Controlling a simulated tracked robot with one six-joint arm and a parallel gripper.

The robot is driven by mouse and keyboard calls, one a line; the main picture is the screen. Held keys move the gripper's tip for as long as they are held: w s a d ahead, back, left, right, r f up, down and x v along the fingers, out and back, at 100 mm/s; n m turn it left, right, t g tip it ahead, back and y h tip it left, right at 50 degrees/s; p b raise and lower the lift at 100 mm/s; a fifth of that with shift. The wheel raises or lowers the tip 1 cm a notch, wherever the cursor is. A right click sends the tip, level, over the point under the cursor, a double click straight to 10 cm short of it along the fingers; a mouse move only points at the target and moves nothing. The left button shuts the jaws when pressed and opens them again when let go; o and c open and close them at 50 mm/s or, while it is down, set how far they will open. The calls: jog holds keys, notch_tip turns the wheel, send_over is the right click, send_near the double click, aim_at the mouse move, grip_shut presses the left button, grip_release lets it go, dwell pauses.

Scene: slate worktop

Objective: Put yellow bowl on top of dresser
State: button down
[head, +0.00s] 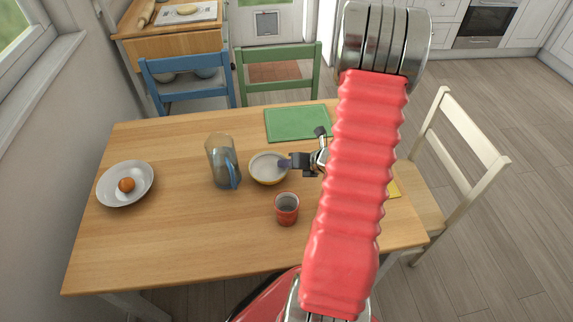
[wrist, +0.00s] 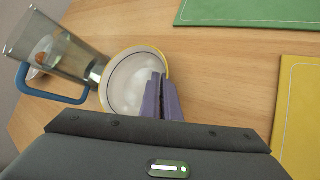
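The bowl (head: 263,178) stands on the wooden table, white inside with a yellowish rim. It also shows in the wrist view (wrist: 125,88), beside the jug. My gripper (head: 286,164) is at the bowl's right rim. In the wrist view its purple fingers (wrist: 162,98) are nearly together, one inside the bowl and one outside, apparently shut on the rim. The fingers hide part of that rim. A wooden sideboard (head: 172,48), perhaps the dresser, stands beyond the table at the far left. It has a white board and a rolling pin on top.
A jug (head: 221,163) with a blue handle stands close left of the bowl. A red cup (head: 287,209) stands in front. A plate (head: 112,192) with an orange fruit lies left. A green mat (head: 292,124) lies behind. A blue chair (head: 188,92) stands before the sideboard.

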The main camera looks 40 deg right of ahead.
jog(key=shift+f, duration=0.3)
jog(key=c, duration=2.5)
grip_release()
jog(key=shift+f, duration=0.1)
jog(key=o, duration=0.5)
jog(key=v, duration=1.2)
